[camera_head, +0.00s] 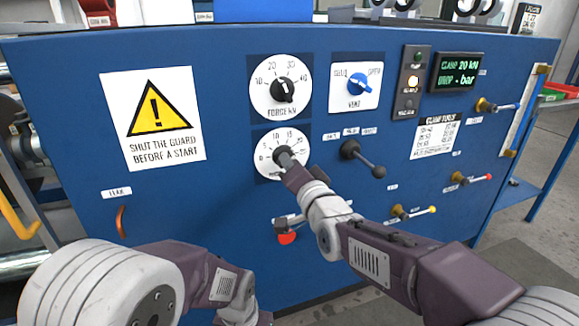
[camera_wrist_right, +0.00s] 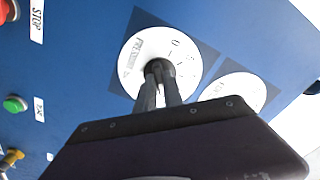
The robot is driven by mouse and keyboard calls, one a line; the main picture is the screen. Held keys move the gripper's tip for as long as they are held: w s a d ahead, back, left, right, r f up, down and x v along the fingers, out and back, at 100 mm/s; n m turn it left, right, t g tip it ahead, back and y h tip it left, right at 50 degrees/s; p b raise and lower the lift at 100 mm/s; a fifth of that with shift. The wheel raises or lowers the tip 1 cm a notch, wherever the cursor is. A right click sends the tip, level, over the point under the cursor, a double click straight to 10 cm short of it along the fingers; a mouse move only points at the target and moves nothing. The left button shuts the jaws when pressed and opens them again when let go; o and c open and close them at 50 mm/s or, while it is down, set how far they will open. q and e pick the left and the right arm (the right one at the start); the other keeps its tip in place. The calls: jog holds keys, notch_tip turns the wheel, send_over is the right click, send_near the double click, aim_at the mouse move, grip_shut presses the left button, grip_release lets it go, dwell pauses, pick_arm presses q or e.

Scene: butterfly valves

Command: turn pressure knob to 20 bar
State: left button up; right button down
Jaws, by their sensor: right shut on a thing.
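The pressure knob (camera_head: 284,157) is a dark knob on a round white dial (camera_head: 268,168), low in the middle of the blue panel. In the head view the dial's numbers run up past 10 and 15, and the gripper covers part of its right side. My right gripper (camera_head: 290,165) reaches it from the lower right. In the right wrist view its two fingers are closed around the knob (camera_wrist_right: 159,68), at the middle of the dial (camera_wrist_right: 133,58). The knob's pointer is hidden, so its setting cannot be read.
The force knob (camera_head: 283,89) sits just above. A blue vent knob (camera_head: 360,84) is to the right, a black lever (camera_head: 364,158) below it. A display (camera_head: 457,72) reads clamp 20 kN and drop "- bar". A red button (camera_head: 287,238) lies below the right gripper.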

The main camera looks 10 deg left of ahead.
jog(key=shift+f+m, duration=0.1)
jog(key=shift+m, duration=0.2)
jog(key=c, duration=1.5)
grip_release()
jog(key=shift+o, duration=0.2)
jog(key=p+v, duration=0.2)
jog(key=v, duration=0.7)
jog(key=shift+p, duration=0.3)
